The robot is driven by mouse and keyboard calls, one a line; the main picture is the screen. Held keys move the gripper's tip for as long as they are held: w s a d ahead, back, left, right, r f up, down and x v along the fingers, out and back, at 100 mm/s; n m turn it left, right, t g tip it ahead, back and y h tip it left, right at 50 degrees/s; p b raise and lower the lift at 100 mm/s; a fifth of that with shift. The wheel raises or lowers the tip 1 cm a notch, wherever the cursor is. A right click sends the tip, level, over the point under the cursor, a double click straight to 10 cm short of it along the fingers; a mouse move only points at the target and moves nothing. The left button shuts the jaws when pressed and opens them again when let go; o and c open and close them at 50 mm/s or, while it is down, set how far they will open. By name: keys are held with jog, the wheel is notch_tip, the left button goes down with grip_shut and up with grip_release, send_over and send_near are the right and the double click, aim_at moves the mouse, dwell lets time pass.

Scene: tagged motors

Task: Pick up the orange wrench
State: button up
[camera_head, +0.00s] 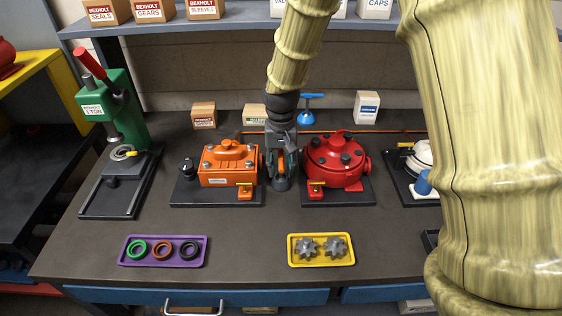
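I cannot make out an orange wrench for certain. A thin orange-brown bar (385,131) runs along the back of the bench, partly hidden by my arm and the red motor. My gripper (282,182) points down between the orange motor (226,166) and the red motor (335,160). Its dark fingers show teal parts on their inner side. The bench directly behind my gripper is hidden.
A green press (122,115) stands at the left. A purple tray (125,255) with rings and a yellow tray (295,260) with gears lie in front. Bare bench (245,240) lies between the trays.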

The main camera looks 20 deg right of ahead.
jog(key=shift+f, duration=0.45)
jog(key=shift+c, duration=0.4)
grip_shut()
jog(key=shift+r, duration=0.15)
jog(key=shift+r+b, duration=0.3)
jog(key=shift+r, duration=0.25)
jog(key=shift+s+a+r+b, duration=0.15)
jog(key=shift+s+r+b, duration=0.15)
jog(key=shift+r, duration=0.25)
jog(key=shift+s+a+r+b, duration=0.15)
jog(key=shift+s+r+b, duration=0.1)
jog(key=shift+r, duration=0.25)
jog(key=s+a+b, duration=0.1)
jog(key=s+a, duration=0.2)
jog(key=s, duration=0.3)
jog(key=s+a+r+b, duration=0.1)
jog(key=s+a+b, duration=0.1)
jog(key=s+a, duration=0.2)
jog(key=shift+s+a+r, duration=0.3)
jog(key=shift+s, duration=1.05)
